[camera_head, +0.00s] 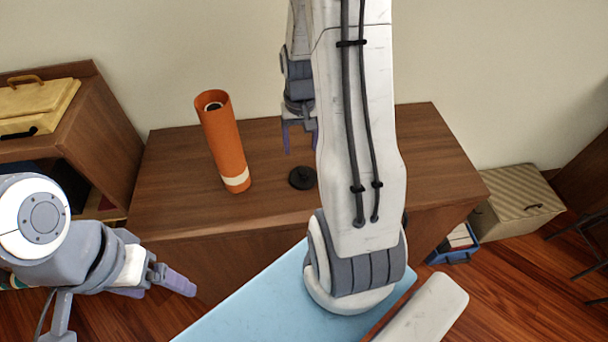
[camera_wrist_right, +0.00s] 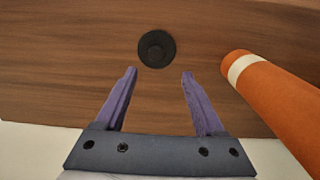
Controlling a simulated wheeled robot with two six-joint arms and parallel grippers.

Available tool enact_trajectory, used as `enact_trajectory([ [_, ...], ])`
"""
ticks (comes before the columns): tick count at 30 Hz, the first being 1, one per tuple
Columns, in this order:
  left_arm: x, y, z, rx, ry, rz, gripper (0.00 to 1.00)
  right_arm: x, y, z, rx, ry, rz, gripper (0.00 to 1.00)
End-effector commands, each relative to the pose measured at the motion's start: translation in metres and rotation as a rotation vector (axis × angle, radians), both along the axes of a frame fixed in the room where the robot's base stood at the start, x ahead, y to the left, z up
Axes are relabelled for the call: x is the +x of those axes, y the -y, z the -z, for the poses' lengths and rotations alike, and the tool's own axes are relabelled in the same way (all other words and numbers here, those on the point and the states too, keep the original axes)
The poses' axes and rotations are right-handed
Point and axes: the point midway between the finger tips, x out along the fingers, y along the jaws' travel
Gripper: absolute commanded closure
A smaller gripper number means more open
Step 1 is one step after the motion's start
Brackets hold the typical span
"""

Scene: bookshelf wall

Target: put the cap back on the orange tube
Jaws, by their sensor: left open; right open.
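The orange tube (camera_head: 222,140) stands upright on the brown cabinet top, with its dark open end up and a cream band near its base. In the right wrist view the tube (camera_wrist_right: 285,105) is at the right, apart from the fingers. The black round cap (camera_head: 302,178) lies on the cabinet top, to the right of the tube's base. In the right wrist view the cap (camera_wrist_right: 157,48) is just beyond the open, empty fingertips of my right gripper (camera_wrist_right: 159,73), roughly centred between them. My left gripper (camera_head: 165,286) is open and empty at the lower left, away from the cabinet top.
The wooden cabinet top (camera_head: 175,180) has free room around tube and cap. My right arm hides part of it. A shelf (camera_head: 105,130) with a yellow case (camera_head: 38,103) stands at the left. A striped box (camera_head: 515,203) and a blue crate (camera_head: 455,256) are on the floor at the right.

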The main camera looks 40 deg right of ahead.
Motion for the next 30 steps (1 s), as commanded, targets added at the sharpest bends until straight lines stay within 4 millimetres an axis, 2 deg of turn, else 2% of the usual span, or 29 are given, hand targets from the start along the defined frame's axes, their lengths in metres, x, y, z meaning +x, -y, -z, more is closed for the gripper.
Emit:
enact_trajectory([
  [5, 0.0, 0.0, 0.0, 0.0, 0.0, 0.0, 0.13, 0.0, -0.001, 0.003, 0.001, -0.002, -0.001, 0.29],
  [15, 0.0, 0.0, -0.002, 0.0, 0.0, 0.0, 0.13, -0.001, -0.001, 0.048, 0.002, -0.003, -0.002, 0.29],
  [26, 0.0, 0.0, -0.002, 0.0, 0.0, 0.0, 0.13, 0.0, 0.0, 0.053, 0.001, -0.001, -0.002, 0.29],
  [30, 0.0, 0.0, -0.006, 0.0, 0.0, 0.0, 0.13, -0.002, 0.002, 0.061, 0.003, -0.004, -0.002, 0.29],
])
